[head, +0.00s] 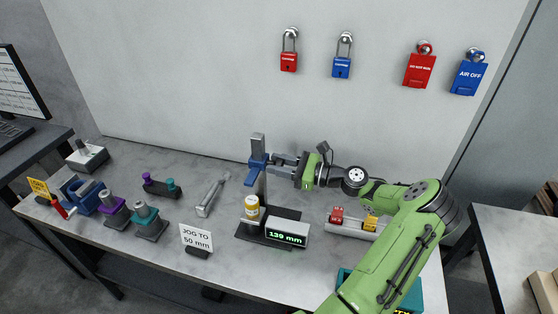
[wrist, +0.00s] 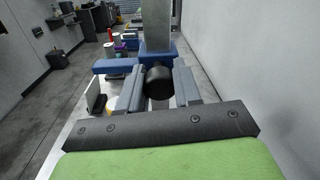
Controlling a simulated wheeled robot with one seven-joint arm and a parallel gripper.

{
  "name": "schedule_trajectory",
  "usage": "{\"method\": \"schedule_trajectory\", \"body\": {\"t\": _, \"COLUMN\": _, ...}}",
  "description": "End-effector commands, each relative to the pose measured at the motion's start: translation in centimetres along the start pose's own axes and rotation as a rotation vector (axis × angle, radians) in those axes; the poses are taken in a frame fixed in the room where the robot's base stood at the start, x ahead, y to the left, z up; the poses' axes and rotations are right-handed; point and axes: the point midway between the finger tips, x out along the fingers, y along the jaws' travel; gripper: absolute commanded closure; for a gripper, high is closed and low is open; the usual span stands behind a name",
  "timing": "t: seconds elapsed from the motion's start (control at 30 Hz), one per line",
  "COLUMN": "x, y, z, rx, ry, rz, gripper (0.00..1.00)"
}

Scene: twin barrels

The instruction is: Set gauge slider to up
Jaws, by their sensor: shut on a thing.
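The height gauge has a grey upright column (head: 259,144) on a dark base, with a blue slider (head: 257,164) high on it, near the top. The gauge's display (head: 287,232) reads 139 mm in green. My gripper (head: 277,161) reaches the slider from the right. In the wrist view the fingers (wrist: 159,88) are shut on the slider's round black knob (wrist: 159,81), one on each side. The blue slider (wrist: 120,66) and the grey column (wrist: 155,25) show behind the knob. My fingers hide the knob in the head view.
A white and yellow cylinder (head: 252,207) stands on the gauge base, below the slider. A "JOG TO 50 mm" sign (head: 197,239) stands at the front. A tray (head: 352,225) with red and yellow pieces lies right. Fixtures crowd the left; padlocks and tags hang on the wall.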

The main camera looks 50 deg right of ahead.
Motion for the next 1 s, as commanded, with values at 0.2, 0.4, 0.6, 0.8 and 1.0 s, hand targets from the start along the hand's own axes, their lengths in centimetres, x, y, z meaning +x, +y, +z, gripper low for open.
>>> {"method": "schedule_trajectory", "body": {"t": 0.2, "x": 0.0, "y": -0.6, "z": 3.6, "rx": -0.002, "ry": -0.001, "rz": -0.003, "gripper": 1.0}}
{"method": "schedule_trajectory", "body": {"t": 0.4, "x": 0.0, "y": -0.7, "z": 3.8, "rx": -0.005, "ry": -0.004, "rz": -0.004, "gripper": 1.0}}
{"method": "schedule_trajectory", "body": {"t": 0.6, "x": 0.0, "y": -0.7, "z": 3.9, "rx": -0.009, "ry": -0.008, "rz": -0.005, "gripper": 1.0}}
{"method": "schedule_trajectory", "body": {"t": 0.8, "x": 0.0, "y": -0.7, "z": 3.8, "rx": -0.007, "ry": -0.006, "rz": -0.004, "gripper": 0.42}}
{"method": "schedule_trajectory", "body": {"t": 1.0, "x": 0.0, "y": -0.6, "z": 3.6, "rx": -0.003, "ry": -0.003, "rz": -0.002, "gripper": 0.42}}
